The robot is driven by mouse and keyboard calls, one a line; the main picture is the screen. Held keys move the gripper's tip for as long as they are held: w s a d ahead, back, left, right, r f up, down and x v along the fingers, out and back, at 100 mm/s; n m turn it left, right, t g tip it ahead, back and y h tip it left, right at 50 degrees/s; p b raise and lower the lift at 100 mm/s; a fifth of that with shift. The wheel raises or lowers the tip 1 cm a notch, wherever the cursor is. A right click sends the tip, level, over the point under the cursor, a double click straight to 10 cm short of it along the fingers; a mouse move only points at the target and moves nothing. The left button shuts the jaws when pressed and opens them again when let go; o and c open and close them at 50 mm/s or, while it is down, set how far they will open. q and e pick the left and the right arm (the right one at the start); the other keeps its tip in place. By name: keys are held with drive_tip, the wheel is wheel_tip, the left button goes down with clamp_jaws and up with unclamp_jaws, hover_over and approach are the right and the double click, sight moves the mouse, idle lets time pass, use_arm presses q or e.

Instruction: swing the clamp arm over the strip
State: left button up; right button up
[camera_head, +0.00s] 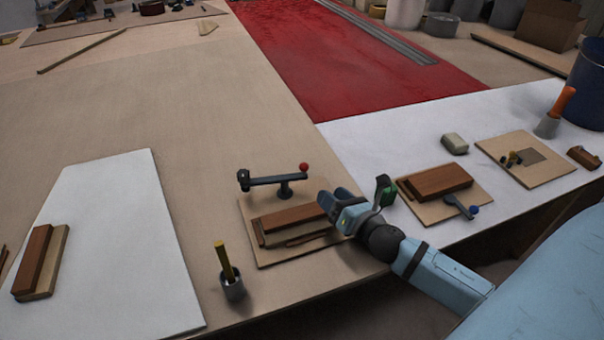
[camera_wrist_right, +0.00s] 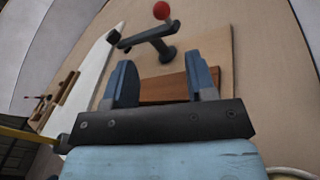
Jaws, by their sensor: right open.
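The clamp arm (camera_head: 267,181) is a dark bar on a short post, with a red ball knob (camera_head: 304,167) at its right end and a black pad at its left end. It stands on the back part of a plywood base (camera_head: 252,218). A brown wooden strip (camera_head: 290,219) lies on the base in front of the clamp. My right gripper (camera_head: 335,205) is open at the strip's right end. In the right wrist view, the clamp arm (camera_wrist_right: 146,37) and red knob (camera_wrist_right: 162,10) lie beyond the spread fingers (camera_wrist_right: 162,85), clear of them. My left gripper is not in view.
A second board with a brown block and blue-knobbed clamp (camera_head: 461,206) lies to the right of my gripper.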

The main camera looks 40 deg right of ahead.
sight(301, 164)
drive_tip(key=shift+w+d+r+n, duration=0.1)
drive_tip(key=shift+w+d+n, duration=0.25)
drive_tip(key=shift+n, duration=0.25)
drive_tip(key=shift+w+r, duration=0.1)
drive_tip(key=shift+w, duration=0.2)
drive_tip(key=w, duration=1.2)
drive_tip(key=shift+w+a, duration=0.35)
drive_tip(key=shift+w, duration=0.05)
clamp_jaws()
